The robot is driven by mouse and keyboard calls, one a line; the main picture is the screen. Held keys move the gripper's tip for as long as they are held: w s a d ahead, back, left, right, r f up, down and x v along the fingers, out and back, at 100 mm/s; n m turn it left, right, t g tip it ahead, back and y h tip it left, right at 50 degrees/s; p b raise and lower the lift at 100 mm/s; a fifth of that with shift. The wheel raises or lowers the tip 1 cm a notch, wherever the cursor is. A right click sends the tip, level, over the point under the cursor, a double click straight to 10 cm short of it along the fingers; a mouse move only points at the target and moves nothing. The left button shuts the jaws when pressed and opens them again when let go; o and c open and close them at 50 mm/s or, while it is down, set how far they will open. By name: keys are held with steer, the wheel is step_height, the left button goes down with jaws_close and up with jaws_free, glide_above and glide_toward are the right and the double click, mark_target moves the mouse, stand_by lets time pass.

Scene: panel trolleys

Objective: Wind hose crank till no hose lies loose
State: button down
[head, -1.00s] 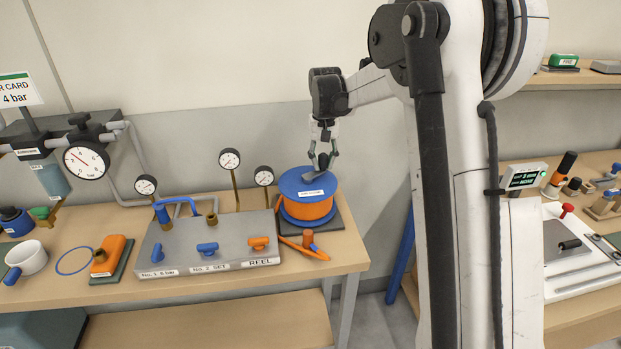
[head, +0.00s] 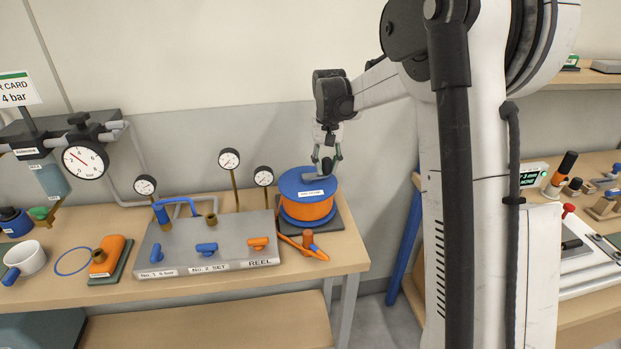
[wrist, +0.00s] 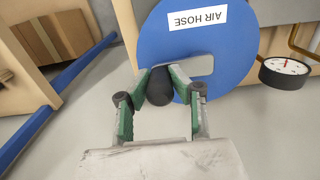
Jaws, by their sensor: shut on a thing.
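The hose reel (head: 305,206) stands on a dark base at the right end of the left bench. It has a blue top disc labelled AIR HOSE and orange hose wound beneath; the disc (wrist: 212,60) also fills the top of the wrist view. My gripper (head: 326,165) is above the reel, its fingers around the dark crank knob (wrist: 160,86) and shut on it. A grey crank arm shows beside the knob.
A grey manifold block (head: 206,244) with blue and orange valve handles stands left of the reel. Pressure gauges (head: 264,176) on stems rise behind it. A second bench (head: 590,305) with other items is to the right, across a gap.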

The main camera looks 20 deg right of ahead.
steer(key=shift+a, duration=0.25)
steer(key=shift+s+a+r, duration=0.1)
steer(key=shift+s+a, duration=0.15)
steer(key=shift+s, duration=0.35)
steer(key=shift+s+a, duration=0.35)
steer(key=shift+s, duration=0.2)
steer(key=shift+s+a+b, duration=0.4)
steer(key=shift+a, duration=0.05)
